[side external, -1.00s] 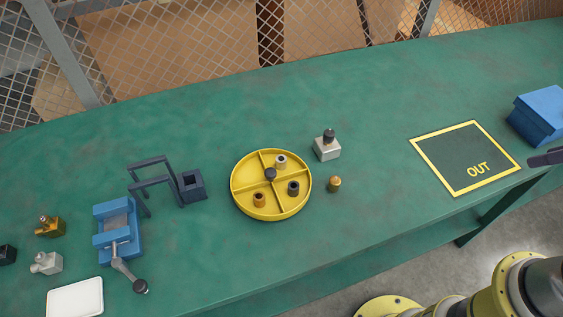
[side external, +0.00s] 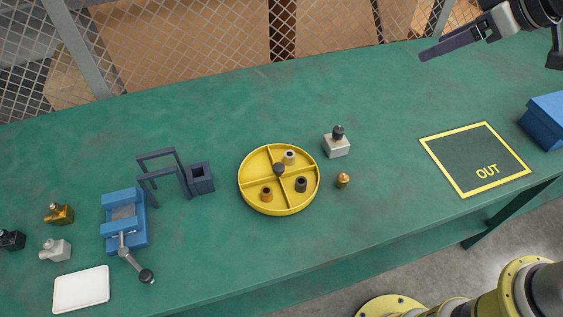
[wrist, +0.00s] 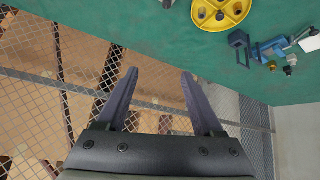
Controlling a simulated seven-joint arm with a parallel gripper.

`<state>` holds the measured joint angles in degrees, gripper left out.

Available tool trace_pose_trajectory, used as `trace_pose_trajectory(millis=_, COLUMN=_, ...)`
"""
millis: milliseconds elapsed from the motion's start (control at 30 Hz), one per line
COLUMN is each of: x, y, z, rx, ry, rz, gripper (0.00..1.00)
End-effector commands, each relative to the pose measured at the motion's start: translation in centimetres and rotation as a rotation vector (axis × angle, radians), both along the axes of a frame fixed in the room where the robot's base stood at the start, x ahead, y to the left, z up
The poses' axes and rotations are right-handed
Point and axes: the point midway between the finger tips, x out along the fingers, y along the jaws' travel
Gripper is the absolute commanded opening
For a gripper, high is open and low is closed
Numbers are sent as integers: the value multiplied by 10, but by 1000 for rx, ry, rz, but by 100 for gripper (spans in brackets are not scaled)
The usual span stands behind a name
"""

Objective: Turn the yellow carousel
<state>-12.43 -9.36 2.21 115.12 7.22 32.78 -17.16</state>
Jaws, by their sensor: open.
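The yellow carousel (side external: 276,207) is a round, divided tray on the green bench, with a dark knob (side external: 279,169) at its centre. Its compartments hold a pale bushing (side external: 289,157), an orange-brown bushing (side external: 266,195) and a dark bushing (side external: 301,184). In the wrist view the carousel (wrist: 233,17) shows at the top edge, partly cut off. My gripper (wrist: 159,75) is open and empty, its two fingers wide apart with the mesh fence beyond. In the side view my gripper (side external: 424,54) is at the upper right, well away from the carousel.
Right of the carousel are a silver block with a dark knob (side external: 336,146) and a small brass part (side external: 343,181). Left are a dark bracket frame (side external: 160,155), a blue vise (side external: 122,198) and a white tray (side external: 81,290). The OUT square (side external: 470,145) is empty, near a blue box (side external: 546,122).

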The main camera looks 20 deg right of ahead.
Motion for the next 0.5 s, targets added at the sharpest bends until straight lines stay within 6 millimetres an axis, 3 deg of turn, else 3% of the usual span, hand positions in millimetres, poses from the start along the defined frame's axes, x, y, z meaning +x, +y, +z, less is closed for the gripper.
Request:
trace_pose_trajectory(millis=100, x=40, y=43, z=-29, rx=-11, ry=34, rz=85, gripper=68)
trace_pose_trajectory(millis=233, x=70, y=92, z=-69, rx=-26, ry=74, rz=168, gripper=68)
trace_pose_trajectory(millis=367, x=85, y=141, z=-120, rx=-44, ry=133, rz=241, gripper=68)
trace_pose_trajectory(millis=500, x=81, y=180, z=-175, rx=-71, ry=210, rz=303, gripper=68)
